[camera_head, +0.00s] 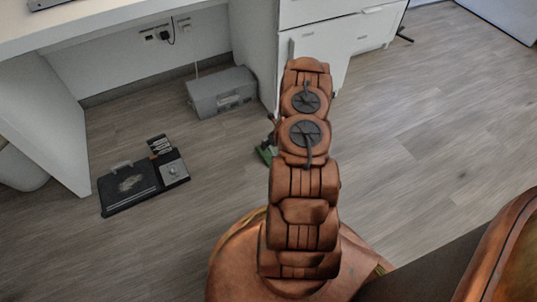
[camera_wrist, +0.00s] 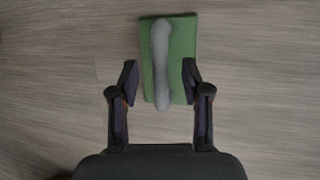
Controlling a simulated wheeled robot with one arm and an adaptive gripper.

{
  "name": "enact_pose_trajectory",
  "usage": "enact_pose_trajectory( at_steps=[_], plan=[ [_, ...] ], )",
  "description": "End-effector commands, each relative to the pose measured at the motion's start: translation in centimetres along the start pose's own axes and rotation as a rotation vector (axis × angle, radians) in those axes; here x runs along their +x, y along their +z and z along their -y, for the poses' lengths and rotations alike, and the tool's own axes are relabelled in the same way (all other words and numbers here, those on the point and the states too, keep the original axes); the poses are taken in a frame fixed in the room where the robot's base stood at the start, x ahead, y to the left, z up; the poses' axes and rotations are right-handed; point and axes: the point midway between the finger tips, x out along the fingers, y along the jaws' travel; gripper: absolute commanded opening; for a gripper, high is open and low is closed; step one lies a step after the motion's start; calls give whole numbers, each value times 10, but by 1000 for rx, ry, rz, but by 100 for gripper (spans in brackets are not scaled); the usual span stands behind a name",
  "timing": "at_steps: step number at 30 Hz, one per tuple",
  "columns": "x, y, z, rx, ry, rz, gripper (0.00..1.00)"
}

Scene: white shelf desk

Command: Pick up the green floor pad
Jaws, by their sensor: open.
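The green floor pad (camera_wrist: 181,60) lies on the wood floor in the wrist view, with a grey rounded handle-like piece (camera_wrist: 161,62) along its top. My gripper (camera_wrist: 160,80) is open, with one finger at the left side of the pad and the other over or near its right part. I cannot tell whether the fingers touch it. In the head view only a small green part of the pad (camera_head: 265,153) shows left of my arm; my arm hides the rest. The gripper is mostly hidden there, with a dark part showing beside the arm.
A black case with a grey unit (camera_head: 130,188) lies on the floor at the left. A grey box (camera_head: 222,92) stands under the white desk (camera_head: 130,20). A white drawer cabinet (camera_head: 350,35) stands behind my arm. The floor at the right is clear.

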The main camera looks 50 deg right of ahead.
Motion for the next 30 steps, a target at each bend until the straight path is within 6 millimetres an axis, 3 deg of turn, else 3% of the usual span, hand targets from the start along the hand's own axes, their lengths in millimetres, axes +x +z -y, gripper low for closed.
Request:
enact_pose_trajectory(
  at_steps=[6, 17, 30],
  plan=[
    [22, -1, 1, 0, 0, 0, 48],
    [24, 0, 0, 1, 0, 0, 46],
    [24, 0, 0, 1, 0, 0, 1]
  ],
)
